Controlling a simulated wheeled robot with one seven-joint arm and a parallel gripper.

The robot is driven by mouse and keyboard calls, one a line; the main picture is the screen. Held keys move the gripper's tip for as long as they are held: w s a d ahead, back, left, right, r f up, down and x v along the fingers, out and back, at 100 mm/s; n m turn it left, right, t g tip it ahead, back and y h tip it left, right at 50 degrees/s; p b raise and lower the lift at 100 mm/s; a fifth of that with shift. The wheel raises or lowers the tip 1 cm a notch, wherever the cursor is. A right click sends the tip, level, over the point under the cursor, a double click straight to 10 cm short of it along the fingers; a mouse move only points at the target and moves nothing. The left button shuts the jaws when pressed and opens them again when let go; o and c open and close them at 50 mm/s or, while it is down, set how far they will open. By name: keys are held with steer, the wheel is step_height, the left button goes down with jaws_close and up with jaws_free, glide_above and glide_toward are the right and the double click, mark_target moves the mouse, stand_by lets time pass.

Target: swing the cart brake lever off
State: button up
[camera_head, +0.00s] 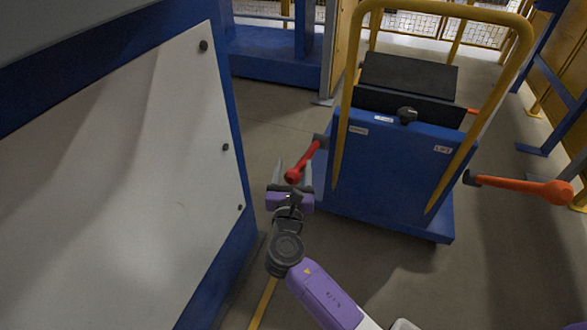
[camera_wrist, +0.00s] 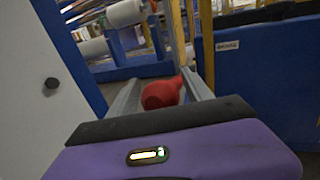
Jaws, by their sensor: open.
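The blue cart (camera_head: 400,165) with a yellow tube handle stands right of centre in the head view. The red lever (camera_head: 304,163) sticks out from the cart's left side, beside a small label that seems to read brake. Its knobbed end points down toward my gripper (camera_head: 290,175). In the wrist view the red knob (camera_wrist: 162,94) sits between the two grey fingers of my gripper (camera_wrist: 160,95), which are apart. I cannot tell whether a finger touches it. An orange lever (camera_head: 520,186) sticks out from the cart's right side, near a label reading lift.
A blue-framed machine with a white panel (camera_head: 130,170) stands close on the left of my arm. Blue machine frames (camera_head: 270,55) and white rollers (camera_wrist: 125,13) are behind.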

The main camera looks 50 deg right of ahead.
steer(key=shift+a, duration=0.1)
jaws_close()
steer(key=r+p, duration=0.1)
steer(key=p, duration=0.1)
steer(key=shift+w+r+p, duration=0.1)
steer(key=shift+p, duration=0.25)
steer(key=r+p, duration=0.1)
steer(key=p, duration=0.2)
steer(key=d+r+y+p, duration=0.1)
steer(key=p, duration=0.2)
steer(key=shift+w+r+g+p, duration=0.2)
steer(key=shift+r+g+p, duration=0.1)
steer(key=shift+r+g, duration=0.1)
steer(key=w+d+r+m+g+y+p, duration=0.1)
steer(key=d+r+y+p, duration=0.4)
steer(key=p, duration=2.5)
steer(key=shift+w+d+r+m+g, duration=0.3)
steer(key=shift+w+d+r+g, duration=0.85)
steer(key=shift+d+r, duration=1.4)
steer(key=shift+w+d+f+t, duration=0.2)
steer(key=shift+w+t, duration=0.05)
